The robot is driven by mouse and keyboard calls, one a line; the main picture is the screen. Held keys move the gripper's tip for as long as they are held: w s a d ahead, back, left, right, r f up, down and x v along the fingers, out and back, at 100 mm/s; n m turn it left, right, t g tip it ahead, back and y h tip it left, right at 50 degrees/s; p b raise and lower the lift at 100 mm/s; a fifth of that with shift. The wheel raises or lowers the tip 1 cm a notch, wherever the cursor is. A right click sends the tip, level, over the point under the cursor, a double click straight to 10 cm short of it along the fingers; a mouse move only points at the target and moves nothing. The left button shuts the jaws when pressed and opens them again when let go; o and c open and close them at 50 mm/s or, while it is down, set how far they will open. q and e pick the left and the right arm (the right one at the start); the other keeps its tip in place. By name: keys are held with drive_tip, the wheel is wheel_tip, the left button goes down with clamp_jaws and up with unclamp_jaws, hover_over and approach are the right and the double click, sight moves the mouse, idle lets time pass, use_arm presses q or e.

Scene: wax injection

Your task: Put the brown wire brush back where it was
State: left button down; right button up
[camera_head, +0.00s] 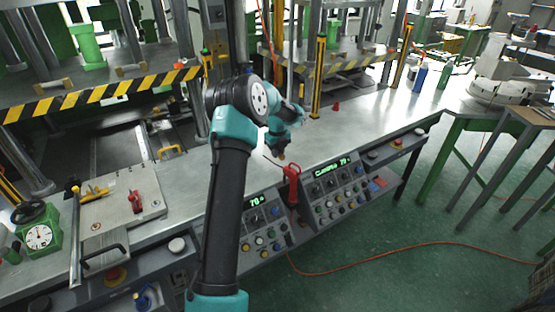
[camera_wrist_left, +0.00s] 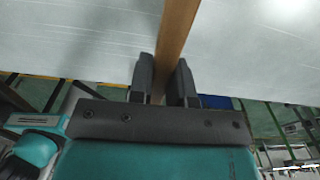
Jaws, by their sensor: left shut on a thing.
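My left gripper (camera_wrist_left: 163,80) is shut on the brown wire brush (camera_wrist_left: 179,32). In the left wrist view its brown wooden handle runs between the two dark fingers and out past the top edge. The bristles are not visible there. In the head view my left gripper (camera_head: 281,153) is over the metal worktop, behind the control panels. The brush is too small and too hidden by the wrist to make out clearly there. My right gripper is not in view.
A red-handled item (camera_head: 292,185) stands between two control panels, close in front of my left gripper. A metal plate with a red clamp (camera_head: 135,201) and a green gauge (camera_head: 40,236) are at the left. The worktop (camera_head: 365,125) is mostly clear to the right.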

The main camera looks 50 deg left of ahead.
sight(278, 163)
use_arm(q)
drive_tip(key=shift+f, duration=1.85)
drive_tip(key=shift+f, duration=0.1)
drive_tip(key=c, duration=1.1)
unclamp_jaws()
drive_tip(key=shift+o, duration=0.2)
wheel_tip(278, 163, up, 12)
drive_tip(key=shift+r, duration=0.1)
